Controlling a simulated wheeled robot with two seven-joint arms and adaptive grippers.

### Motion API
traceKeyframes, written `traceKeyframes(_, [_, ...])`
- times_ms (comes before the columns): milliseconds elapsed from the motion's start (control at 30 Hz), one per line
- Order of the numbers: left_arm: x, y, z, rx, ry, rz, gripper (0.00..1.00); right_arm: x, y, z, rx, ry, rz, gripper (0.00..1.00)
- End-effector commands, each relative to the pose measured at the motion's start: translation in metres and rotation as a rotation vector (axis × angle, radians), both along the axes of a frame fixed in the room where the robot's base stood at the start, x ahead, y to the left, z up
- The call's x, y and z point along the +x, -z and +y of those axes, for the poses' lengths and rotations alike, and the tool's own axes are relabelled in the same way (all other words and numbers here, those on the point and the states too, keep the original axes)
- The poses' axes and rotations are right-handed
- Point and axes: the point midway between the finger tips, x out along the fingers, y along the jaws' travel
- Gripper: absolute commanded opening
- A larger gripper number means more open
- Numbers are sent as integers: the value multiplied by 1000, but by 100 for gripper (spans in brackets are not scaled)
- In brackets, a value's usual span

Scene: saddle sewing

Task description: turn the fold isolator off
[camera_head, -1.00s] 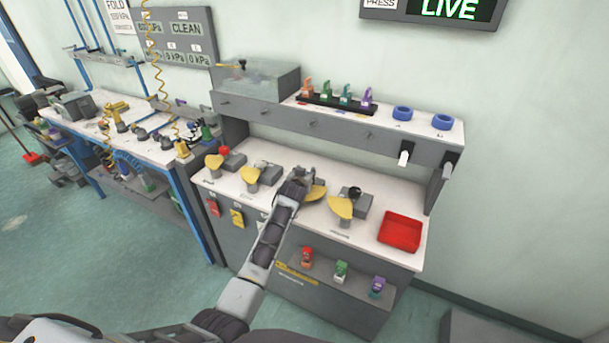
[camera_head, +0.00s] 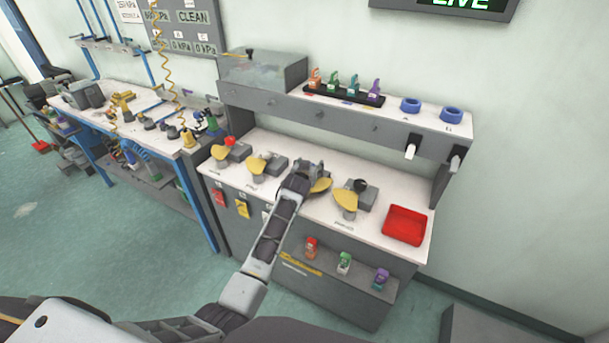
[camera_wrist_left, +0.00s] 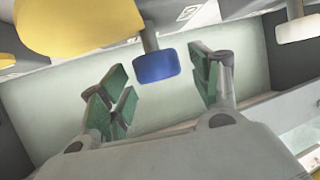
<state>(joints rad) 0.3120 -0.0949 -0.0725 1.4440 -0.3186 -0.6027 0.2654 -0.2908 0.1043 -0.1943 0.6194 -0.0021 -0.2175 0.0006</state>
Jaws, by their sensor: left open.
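A row of isolators with yellow paddle-shaped parts stands on the white bench top (camera_head: 285,150). I cannot read which is the fold isolator. My left gripper (camera_head: 311,170) is over the third from the left, hiding most of it; its yellow part (camera_head: 321,186) shows beside the fingers. In the left wrist view, a blue block on a grey stem (camera_wrist_left: 155,66) lies between the open green-padded fingers, with a gap on both sides. My right gripper is out of view.
A red tray (camera_head: 405,225) sits at the bench's right end. An upper shelf (camera_head: 330,115) with small coloured items and blue rings (camera_head: 411,104) runs behind. A lower shelf (camera_head: 330,270) holds several coloured items. A second table (camera_head: 150,135) stands left.

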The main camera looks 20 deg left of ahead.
Motion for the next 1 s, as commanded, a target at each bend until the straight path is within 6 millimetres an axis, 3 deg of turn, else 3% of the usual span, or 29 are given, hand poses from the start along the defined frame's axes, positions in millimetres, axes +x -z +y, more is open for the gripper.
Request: traceKeyframes(1000, [-81,-34,-6,0,1,-1,63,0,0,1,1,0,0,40])
